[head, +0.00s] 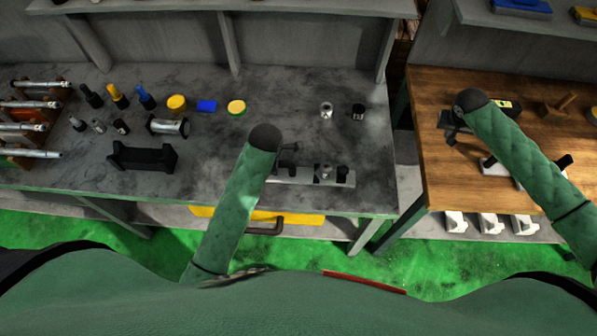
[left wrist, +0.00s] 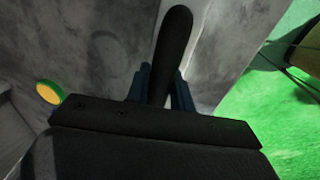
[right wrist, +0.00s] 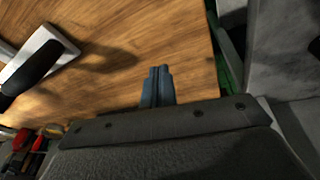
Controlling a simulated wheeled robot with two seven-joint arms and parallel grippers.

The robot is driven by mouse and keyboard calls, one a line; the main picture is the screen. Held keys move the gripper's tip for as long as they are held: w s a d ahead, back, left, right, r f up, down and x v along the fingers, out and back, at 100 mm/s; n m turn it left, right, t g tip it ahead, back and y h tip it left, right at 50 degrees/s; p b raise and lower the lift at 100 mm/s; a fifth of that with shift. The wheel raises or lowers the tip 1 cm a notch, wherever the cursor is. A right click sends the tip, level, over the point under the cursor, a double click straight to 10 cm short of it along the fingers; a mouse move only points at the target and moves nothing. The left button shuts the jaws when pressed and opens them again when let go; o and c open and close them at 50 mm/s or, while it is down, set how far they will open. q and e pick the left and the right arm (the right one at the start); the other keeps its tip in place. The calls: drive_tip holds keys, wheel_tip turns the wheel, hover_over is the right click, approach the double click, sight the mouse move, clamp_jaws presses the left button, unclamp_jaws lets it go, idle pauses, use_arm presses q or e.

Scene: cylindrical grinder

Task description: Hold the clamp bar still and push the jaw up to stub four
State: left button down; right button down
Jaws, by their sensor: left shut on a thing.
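In the head view, a light grey clamp bar (head: 310,177) lies near the front edge of the grey bench. Small metal and black parts stand on it, one of them a dark upright piece (head: 342,173) near its right end. I cannot tell the jaw from the stubs. My left arm covers the bar's left end and most of the left gripper. In the left wrist view, my left gripper (left wrist: 160,88) is shut on a black rounded handle (left wrist: 175,45). My right gripper (right wrist: 158,85) has its fingers together, empty, above the wooden bench (right wrist: 120,85), away from the bar.
A grey piece with a black handle (right wrist: 35,65) lies on the wooden bench. The grey bench (head: 220,160) holds a black cradle (head: 142,157), bottles and a yellow-topped tin (head: 237,107). Two small cylinders, one metal (head: 326,109), stand behind the bar. A gap separates the benches.

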drive_tip(key=s+a+n+g+y, duration=0.1)
drive_tip(key=s+a+n, duration=0.25)
drive_tip(key=a, duration=0.65)
drive_tip(key=s+a+n+g, duration=0.15)
drive_tip(key=s+a, duration=0.35)
drive_tip(key=a, duration=0.5)
drive_tip(key=s+a+n+y, duration=0.1)
drive_tip(key=s+a+n, duration=0.3)
drive_tip(key=a, duration=0.6)
drive_tip(key=shift+f, duration=2.85)
drive_tip(key=shift+f, duration=1.55)
drive_tip(key=shift+r, duration=0.15)
drive_tip(key=shift+r, duration=1.55)
